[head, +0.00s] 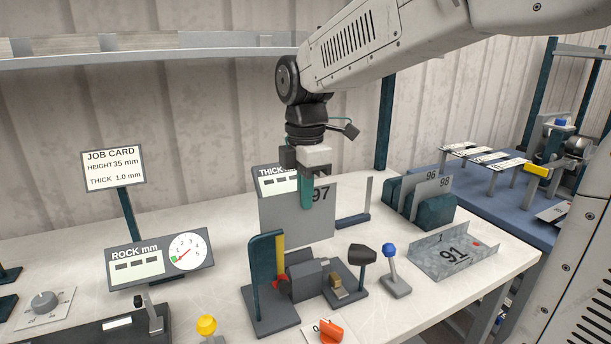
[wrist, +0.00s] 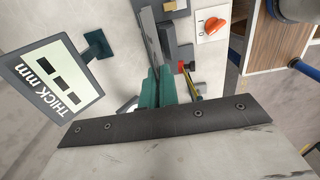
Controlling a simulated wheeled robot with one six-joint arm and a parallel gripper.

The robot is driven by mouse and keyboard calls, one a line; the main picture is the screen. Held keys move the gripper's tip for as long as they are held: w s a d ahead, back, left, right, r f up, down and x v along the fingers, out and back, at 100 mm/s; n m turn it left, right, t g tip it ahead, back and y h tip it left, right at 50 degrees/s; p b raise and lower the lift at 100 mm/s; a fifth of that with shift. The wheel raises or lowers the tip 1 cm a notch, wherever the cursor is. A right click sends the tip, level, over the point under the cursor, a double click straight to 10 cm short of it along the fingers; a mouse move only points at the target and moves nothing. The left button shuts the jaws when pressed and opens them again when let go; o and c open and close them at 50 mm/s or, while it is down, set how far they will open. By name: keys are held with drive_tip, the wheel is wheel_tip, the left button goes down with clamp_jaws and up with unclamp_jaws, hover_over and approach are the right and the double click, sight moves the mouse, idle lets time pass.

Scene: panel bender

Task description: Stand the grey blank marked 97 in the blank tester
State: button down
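The grey blank marked 97 (head: 285,215) hangs upright from my gripper (head: 307,192). One teal finger lies across its front face; the other is hidden behind it. In the wrist view my teal fingers (wrist: 154,88) close on the blank, which shows nearly edge-on as a thin grey strip (wrist: 148,30). A bench fixture (head: 308,275) with a teal post, yellow strip, red part and grey block stands in front of the blank and may be the blank tester. I cannot tell whether the blank's lower edge touches anything.
The THICK mm display (head: 274,181) is partly hidden behind the blank. A teal rack (head: 436,212) holds blanks 96 and 98 at right. A grey tray marked 91 (head: 425,262), a blue-knobbed lever (head: 393,272) and an orange switch (head: 330,330) are nearby. A ROCK mm gauge (head: 150,265) stands left.

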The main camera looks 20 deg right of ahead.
sight(305, 239)
drive_tip(key=shift+f, duration=3.85)
drive_tip(key=shift+f, duration=1.45)
drive_tip(key=c, duration=1.6)
unclamp_jaws()
wheel_tip(305, 239, up, 8)
drive_tip(key=shift+f, duration=0.1)
